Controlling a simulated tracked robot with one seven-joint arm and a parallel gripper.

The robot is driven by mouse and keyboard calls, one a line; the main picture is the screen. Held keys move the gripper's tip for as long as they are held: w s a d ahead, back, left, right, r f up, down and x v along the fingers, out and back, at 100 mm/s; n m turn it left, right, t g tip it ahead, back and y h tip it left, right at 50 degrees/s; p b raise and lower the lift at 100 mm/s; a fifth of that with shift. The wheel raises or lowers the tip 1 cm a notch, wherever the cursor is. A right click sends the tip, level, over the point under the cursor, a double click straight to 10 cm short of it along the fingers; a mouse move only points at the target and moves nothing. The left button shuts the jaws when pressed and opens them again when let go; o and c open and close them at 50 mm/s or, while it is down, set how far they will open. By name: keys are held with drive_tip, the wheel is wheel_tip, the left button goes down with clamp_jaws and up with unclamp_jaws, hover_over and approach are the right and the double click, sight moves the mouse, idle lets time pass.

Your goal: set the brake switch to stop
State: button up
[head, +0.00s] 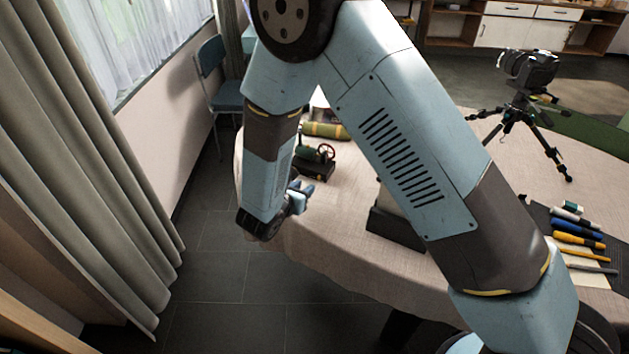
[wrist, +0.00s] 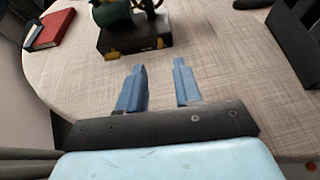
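I cannot make out which part is the brake switch. My gripper (head: 302,194) is at the table's left edge, on the near side of the machine and apart from it. In the wrist view its blue fingers (wrist: 160,75) are spread, with only tablecloth between them.
A red book (wrist: 52,28) lies left of the machine. An olive cylinder (head: 325,130) lies behind it. A dark-based object (head: 395,228) stands to the right, partly behind my arm. A camera on a tripod (head: 520,110) and several pens (head: 577,225) are farther right.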

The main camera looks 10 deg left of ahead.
sight(317, 178)
drive_tip(key=x, duration=0.8)
drive_tip(key=shift+w, duration=0.25)
clamp_jaws()
idle(1.1)
